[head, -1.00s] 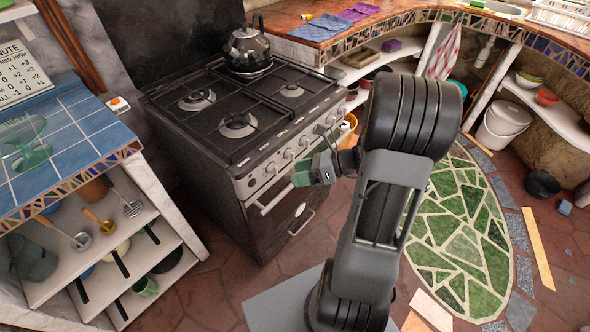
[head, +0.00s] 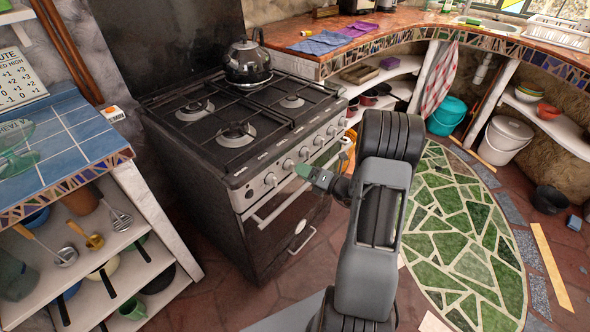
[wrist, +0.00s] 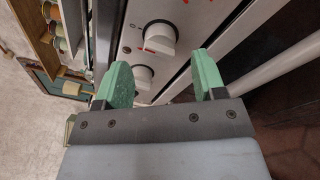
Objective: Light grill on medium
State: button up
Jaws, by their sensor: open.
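The black stove (head: 225,170) stands against the wall, with a row of pale knobs (head: 288,165) along its front panel. My gripper (head: 306,172) is open and empty, just in front of the panel. In the wrist view its green fingertips (wrist: 163,66) point at the panel. One white knob (wrist: 160,38) lies just beyond the gap between them, and another knob (wrist: 143,75) shows lower, near the left finger. I see no contact with either. Red marks show by the knobs but are too small to read. The oven door handle (wrist: 275,62) runs to the right of the fingers.
A dark kettle (head: 247,64) sits on a back burner. A blue-tiled counter (head: 62,150) with shelves of utensils stands left, below a chart (head: 20,80) with numbers and "HIGH". A curved counter (head: 385,38) is right of the stove. Green-patterned floor (head: 455,235) lies open at right.

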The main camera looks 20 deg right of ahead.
aim_at(290, 166)
jog(key=shift+x, duration=1.95)
jog(key=shift+c, duration=0.3)
jog(key=c, duration=0.8)
jog(key=shift+c, duration=0.2)
